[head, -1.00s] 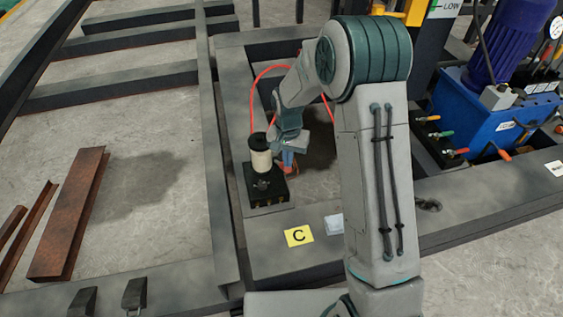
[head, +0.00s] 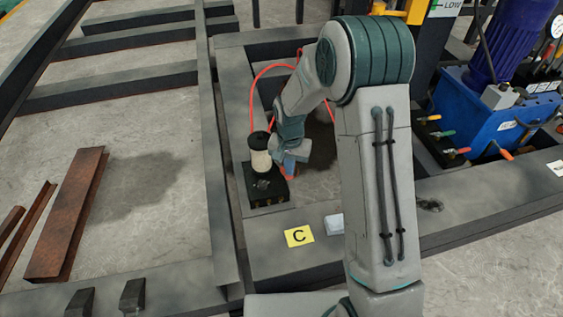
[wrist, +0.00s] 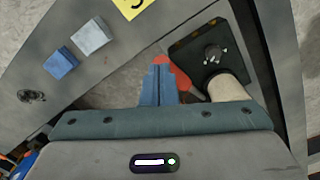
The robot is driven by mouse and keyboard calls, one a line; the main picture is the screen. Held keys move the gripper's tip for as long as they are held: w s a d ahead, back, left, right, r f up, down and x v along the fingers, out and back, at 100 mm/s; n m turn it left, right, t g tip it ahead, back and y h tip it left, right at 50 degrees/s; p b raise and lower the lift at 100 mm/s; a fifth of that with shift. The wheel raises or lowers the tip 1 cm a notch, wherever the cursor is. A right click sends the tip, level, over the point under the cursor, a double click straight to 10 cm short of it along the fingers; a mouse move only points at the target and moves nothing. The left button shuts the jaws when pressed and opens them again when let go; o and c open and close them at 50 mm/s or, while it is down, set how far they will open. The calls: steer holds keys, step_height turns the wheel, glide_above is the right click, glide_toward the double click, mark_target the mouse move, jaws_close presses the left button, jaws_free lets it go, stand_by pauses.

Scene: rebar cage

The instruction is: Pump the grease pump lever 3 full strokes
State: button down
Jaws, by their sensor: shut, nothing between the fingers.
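The grease pump has a black base (head: 264,190) and a cream cylinder with a dark cap (head: 260,155). It stands on the grey frame in the head view. In the wrist view its base (wrist: 212,55) is at upper right and its cream cylinder (wrist: 230,88) below that. A red part, apparently the lever grip (wrist: 183,80), shows beside and beyond my fingertips. My gripper (head: 289,172) is just right of the pump, pointing down. Its blue fingers (wrist: 160,68) are shut with nothing between them and overlap the red part. I cannot tell whether they touch it.
A red hose (head: 252,90) arches behind the pump. A blue block (wrist: 61,63) shows in the wrist view. A blue hydraulic unit (head: 480,108) with valve handles stands at right.

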steer(key=shift+s+d+f+b, duration=0.1)
steer(key=shift+s+f+b, duration=0.3)
steer(key=shift+f, duration=0.15)
stand_by(0.4)
steer(key=shift+s+f+b, duration=0.35)
steer(key=shift+s+f, duration=0.05)
steer(key=shift+f, duration=0.15)
steer(key=shift+s+d+f+b, duration=0.1)
steer(key=shift+s+f+b, duration=0.3)
steer(key=shift+f, duration=0.35)
